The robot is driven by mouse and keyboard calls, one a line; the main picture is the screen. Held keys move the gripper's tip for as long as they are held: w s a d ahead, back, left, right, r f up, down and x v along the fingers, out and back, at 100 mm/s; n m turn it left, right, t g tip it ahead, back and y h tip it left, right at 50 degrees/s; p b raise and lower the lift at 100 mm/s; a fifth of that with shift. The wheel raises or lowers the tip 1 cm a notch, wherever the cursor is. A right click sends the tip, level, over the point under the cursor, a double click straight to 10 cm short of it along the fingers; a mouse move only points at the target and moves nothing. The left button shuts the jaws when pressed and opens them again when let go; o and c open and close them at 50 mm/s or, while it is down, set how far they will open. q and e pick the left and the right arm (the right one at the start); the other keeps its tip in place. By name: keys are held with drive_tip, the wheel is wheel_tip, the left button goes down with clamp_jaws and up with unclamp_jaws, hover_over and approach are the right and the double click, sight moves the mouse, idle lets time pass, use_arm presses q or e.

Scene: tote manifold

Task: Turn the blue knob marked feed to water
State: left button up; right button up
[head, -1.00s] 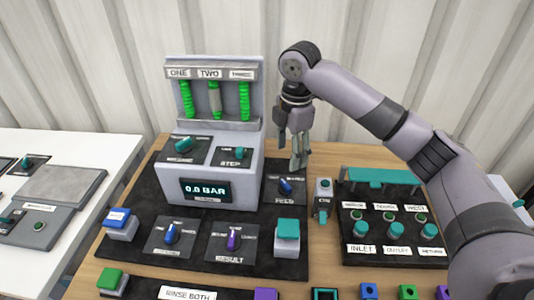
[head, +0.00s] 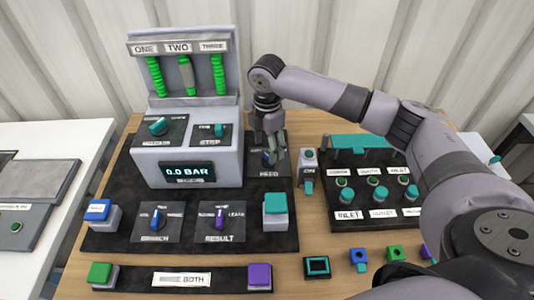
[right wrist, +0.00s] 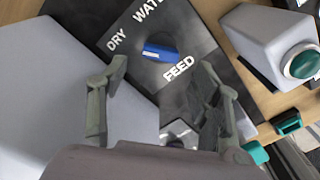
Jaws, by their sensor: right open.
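The blue feed knob (right wrist: 160,52) sits on a dark plate (right wrist: 196,72) lettered DRY, WATER and FEED in the right wrist view. Its pale mark is at the left end, on the side of the DRY lettering. In the head view the knob (head: 268,157) is partly hidden behind my right gripper (head: 273,150). My right gripper is open and empty, fingers pointing down over the feed plate. In the right wrist view its two fingertips (right wrist: 163,68) stand apart on either side of the knob, and no contact shows. My left gripper is not in view.
The grey console (head: 188,150) with its 0.0 BAR display stands close left of the gripper. A grey box with a green button (head: 308,157) stands close right. A valve panel (head: 370,222) lies further right. Several small colored blocks stand at the front.

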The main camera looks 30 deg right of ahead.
sight(267, 158)
wheel_tip(267, 158, down, 4)
drive_tip(key=shift+r, duration=0.15)
drive_tip(key=shift+f, duration=0.35)
drive_tip(key=shift+c, duration=0.2)
drive_tip(key=c, duration=1.1)
drive_tip(key=shift+r+m+p, duration=0.25)
drive_tip(key=shift+m+p, duration=0.15)
drive_tip(key=shift+p, duration=0.5)
drive_tip(key=m+p, duration=0.7)
drive_tip(key=p, duration=0.2)
drive_tip(key=shift+w+m, duration=0.15)
drive_tip(key=shift+m, duration=0.15)
drive_tip(key=m+p, duration=0.3)
drive_tip(key=shift+w, duration=0.1)
drive_tip(key=shift+d+f+m+p, duration=0.15)
drive_tip(key=shift+m+p, duration=0.65)
drive_tip(key=shift+m, duration=0.4)
